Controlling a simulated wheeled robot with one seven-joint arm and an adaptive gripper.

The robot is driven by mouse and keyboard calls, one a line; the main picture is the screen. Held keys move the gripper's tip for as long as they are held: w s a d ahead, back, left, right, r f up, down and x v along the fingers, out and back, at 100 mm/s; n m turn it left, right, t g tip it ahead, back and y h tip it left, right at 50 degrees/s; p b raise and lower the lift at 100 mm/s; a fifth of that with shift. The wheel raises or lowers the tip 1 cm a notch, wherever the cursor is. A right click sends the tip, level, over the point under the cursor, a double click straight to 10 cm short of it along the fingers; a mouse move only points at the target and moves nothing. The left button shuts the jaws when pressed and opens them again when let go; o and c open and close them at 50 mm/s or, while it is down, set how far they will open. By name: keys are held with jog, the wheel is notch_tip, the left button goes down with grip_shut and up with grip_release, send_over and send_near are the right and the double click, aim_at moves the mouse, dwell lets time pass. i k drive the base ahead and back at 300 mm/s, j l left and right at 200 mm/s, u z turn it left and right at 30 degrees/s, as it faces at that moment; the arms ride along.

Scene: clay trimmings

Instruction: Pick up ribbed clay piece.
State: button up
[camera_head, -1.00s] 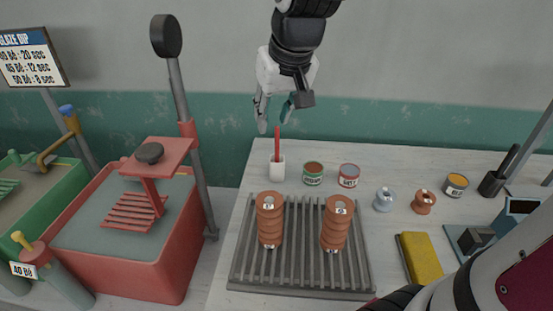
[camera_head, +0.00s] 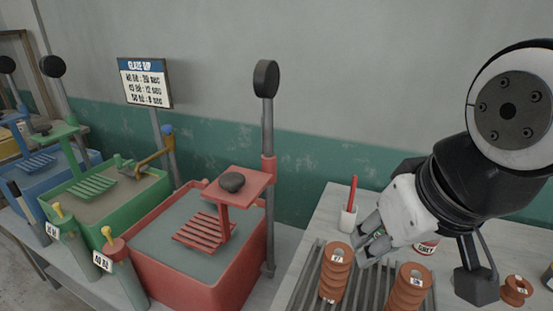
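Two ribbed, reddish-brown clay pieces stand upright on a grey slatted rack (camera_head: 301,281). I cannot tell whether a fingertip touches the left piece. My arm and gripper hide some of the table behind.
A white cup (camera_head: 347,220) with a red stick stands behind the rack. A partly hidden grey-labelled can (camera_head: 425,248) is beyond my gripper. A small brown pot (camera_head: 515,290) is at the right. A red dip tub (camera_head: 190,285) with a tall lever stands left of the table.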

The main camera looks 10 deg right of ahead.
aim_at(338, 257)
jog(key=z, duration=1.4)
jog(key=k, duration=0.2)
jog(key=k+j+u, duration=0.1)
jog(key=j, duration=0.2)
jog(key=k+j+u, duration=0.1)
jog(key=j, duration=0.2)
jog(key=k+j+u, duration=0.2)
jog(key=j, duration=0.45)
jog(key=j+u, duration=0.25)
jog(key=j, duration=0.4)
jog(key=i+j+u, duration=0.2)
jog(key=j, duration=0.45)
jog(key=i, duration=0.2)
